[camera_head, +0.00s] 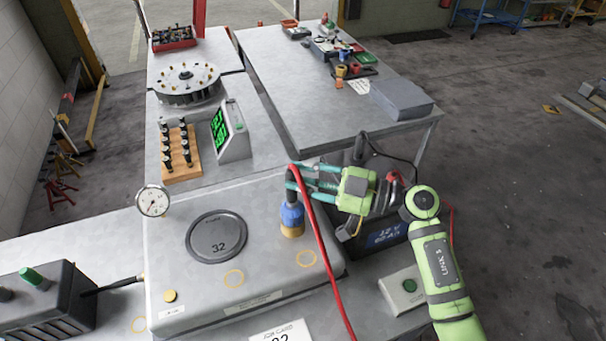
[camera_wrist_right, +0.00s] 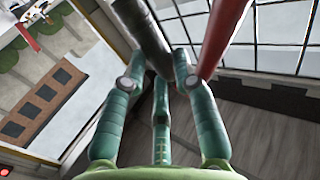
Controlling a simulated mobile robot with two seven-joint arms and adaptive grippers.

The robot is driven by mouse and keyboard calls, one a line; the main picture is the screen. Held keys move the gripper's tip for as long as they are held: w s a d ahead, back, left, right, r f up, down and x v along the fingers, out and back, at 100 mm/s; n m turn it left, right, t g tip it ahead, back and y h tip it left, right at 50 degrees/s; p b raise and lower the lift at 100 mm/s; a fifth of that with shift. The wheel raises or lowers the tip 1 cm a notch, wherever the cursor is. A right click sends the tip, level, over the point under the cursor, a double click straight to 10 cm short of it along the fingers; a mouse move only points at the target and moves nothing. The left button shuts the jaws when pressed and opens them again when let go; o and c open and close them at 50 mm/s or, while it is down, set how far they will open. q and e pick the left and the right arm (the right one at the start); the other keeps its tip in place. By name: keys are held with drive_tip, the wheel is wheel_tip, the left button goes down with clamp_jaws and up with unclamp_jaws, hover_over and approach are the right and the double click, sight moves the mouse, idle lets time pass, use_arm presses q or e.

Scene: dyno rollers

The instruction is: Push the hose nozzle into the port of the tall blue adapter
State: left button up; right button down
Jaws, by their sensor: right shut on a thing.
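The tall blue adapter (camera_head: 292,213) stands upright on the grey bench unit, with a brass-coloured base. My right gripper (camera_head: 297,179) reaches in from the right, its teal fingers shut on the hose nozzle just above the adapter. The nozzle is mostly hidden by the fingers in the head view. The red hose (camera_head: 322,245) loops over the top and runs down to the front. The wrist view shows the dark grey nozzle (camera_wrist_right: 146,38) between the fingers and the red hose (camera_wrist_right: 222,38) beside it. I cannot tell whether the nozzle's tip is inside the port. My left gripper is not in view.
A round plate marked 32 (camera_head: 217,237) and a dial gauge (camera_head: 152,201) are left of the adapter. A dark blue battery (camera_head: 385,238) sits below my right forearm. A green-screen display (camera_head: 229,130) stands behind.

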drive_tip(key=shift+f, duration=0.15)
drive_tip(key=c, duration=0.9)
unclamp_jaws()
drive_tip(key=v, duration=1.2)
